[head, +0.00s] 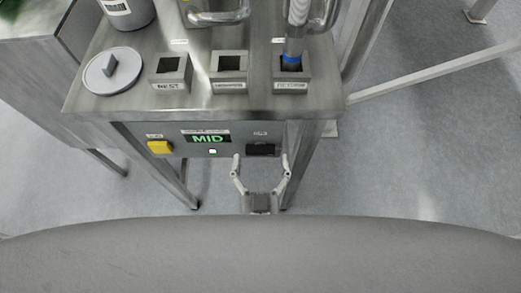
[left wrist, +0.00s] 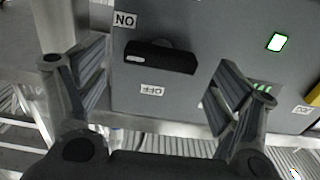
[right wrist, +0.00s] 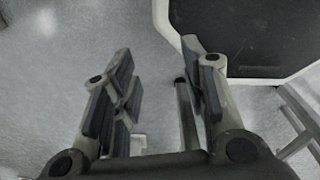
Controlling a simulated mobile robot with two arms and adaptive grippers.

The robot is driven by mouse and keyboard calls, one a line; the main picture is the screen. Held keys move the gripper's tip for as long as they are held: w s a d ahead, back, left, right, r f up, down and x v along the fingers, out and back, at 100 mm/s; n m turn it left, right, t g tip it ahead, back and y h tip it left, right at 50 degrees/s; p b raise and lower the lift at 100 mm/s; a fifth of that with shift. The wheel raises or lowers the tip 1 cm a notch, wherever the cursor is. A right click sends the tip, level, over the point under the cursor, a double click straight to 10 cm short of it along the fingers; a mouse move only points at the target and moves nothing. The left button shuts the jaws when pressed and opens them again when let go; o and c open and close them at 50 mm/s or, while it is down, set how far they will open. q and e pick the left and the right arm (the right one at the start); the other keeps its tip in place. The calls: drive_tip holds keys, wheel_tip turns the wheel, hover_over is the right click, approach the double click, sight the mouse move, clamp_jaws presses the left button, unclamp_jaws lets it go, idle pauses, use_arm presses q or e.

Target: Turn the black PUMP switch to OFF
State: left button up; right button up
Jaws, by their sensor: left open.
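The black PUMP switch (head: 262,150) is on the front panel of the metal stand, right of the green MID display (head: 208,139). In the left wrist view the switch (left wrist: 165,58) is a horizontal bar with a white mark at its left end. The ON label (left wrist: 124,19) is at its upper left, and the OFF label (left wrist: 152,90) is below it; both read upside down. My left gripper (head: 261,160) is open, its fingers on either side of the switch and apart from it. My right gripper (right wrist: 158,72) shows only in its wrist view, open and empty above the floor.
A yellow switch (head: 160,147) and a lit white button (head: 212,152) share the panel. Square sockets, one labelled NEST (head: 168,70), and a round lid (head: 112,72) are on the stand's top (head: 130,98). Stand legs flank the panel; open floor (head: 420,150) lies right.

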sight(260, 150)
use_arm(q)
drive_tip(key=shift+w, duration=1.15)
use_arm(e)
drive_tip(key=shift+w+d+r, duration=0.15)
drive_tip(key=shift+d+r, duration=0.1)
drive_tip(key=shift+d, duration=0.25)
use_arm(q)
drive_tip(key=c, duration=1)
use_arm(e)
drive_tip(key=shift+a, duration=0.55)
